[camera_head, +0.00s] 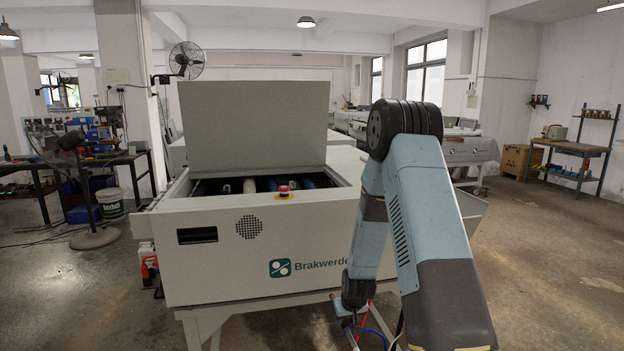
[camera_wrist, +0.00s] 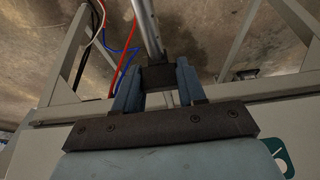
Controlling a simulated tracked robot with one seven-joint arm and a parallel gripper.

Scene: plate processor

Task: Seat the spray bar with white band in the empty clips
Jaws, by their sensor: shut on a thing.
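My gripper (camera_wrist: 158,78) is shut on the dark block of a grey metal bar (camera_wrist: 148,30), which fits the spray bar. The bar runs away from the jaws toward the top of the wrist view. No white band is visible on the part in view. In the head view my gripper (camera_head: 350,316) hangs low in front of the plate processor (camera_head: 245,265), outside its open bay (camera_head: 225,187). Dark rollers and blue parts show inside the bay. The empty clips cannot be made out.
The processor's lid (camera_head: 253,122) stands raised behind the bay. A red button (camera_head: 284,188) sits on the front edge. Red, blue, white and black hoses hang near my gripper, beside the machine's frame legs (camera_wrist: 70,60). The floor (camera_head: 560,270) at right is clear.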

